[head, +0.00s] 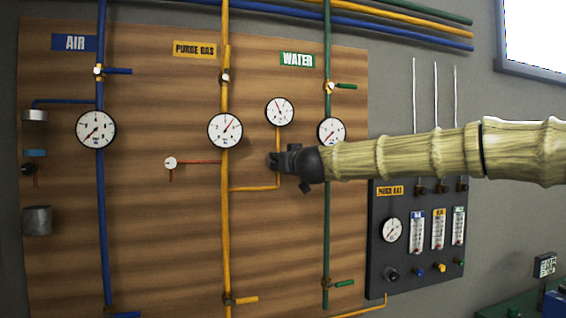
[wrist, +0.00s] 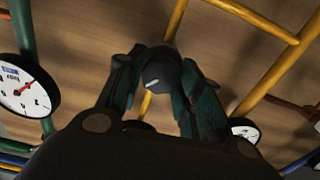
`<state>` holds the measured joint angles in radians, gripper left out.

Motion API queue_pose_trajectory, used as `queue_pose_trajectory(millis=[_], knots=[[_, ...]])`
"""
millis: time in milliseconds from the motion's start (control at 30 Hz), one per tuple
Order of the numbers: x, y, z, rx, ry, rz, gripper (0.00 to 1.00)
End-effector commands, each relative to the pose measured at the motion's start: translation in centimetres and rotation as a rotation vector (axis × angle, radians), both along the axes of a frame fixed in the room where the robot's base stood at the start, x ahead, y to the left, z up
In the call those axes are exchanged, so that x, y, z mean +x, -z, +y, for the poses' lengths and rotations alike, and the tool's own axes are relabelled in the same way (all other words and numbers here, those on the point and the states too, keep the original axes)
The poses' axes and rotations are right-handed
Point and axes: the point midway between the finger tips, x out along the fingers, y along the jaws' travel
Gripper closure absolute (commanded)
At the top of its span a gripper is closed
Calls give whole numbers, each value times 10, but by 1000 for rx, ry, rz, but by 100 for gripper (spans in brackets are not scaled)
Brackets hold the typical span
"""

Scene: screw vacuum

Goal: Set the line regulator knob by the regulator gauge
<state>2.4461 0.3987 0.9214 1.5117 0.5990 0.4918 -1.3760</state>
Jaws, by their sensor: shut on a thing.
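The line regulator knob (wrist: 163,72) is a dark round knob with a white mark, between the fingers of my gripper (wrist: 160,85) in the wrist view. The fingers are shut on its sides. In the head view my gripper (head: 278,160) is at the board on the thin yellow branch pipe, and its fingers largely cover the knob. The regulator gauge (head: 279,111) is a small white dial just above my gripper, with a red needle pointing to the upper left. Its fine markings are too small to read. I cannot make out this gauge in the wrist view.
The purge gas gauge (head: 225,130) is left of my gripper, on the yellow main pipe. The water gauge (head: 331,132) is to the right, partly behind my arm. A dark flowmeter panel (head: 380,250) stands at lower right.

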Motion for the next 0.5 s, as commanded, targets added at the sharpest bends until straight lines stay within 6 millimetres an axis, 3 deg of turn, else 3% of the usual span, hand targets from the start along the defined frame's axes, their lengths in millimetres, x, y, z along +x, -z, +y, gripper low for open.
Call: queue_pose_trajectory(millis=[500], knots=[[1,1,-2,341,2,109,88]])
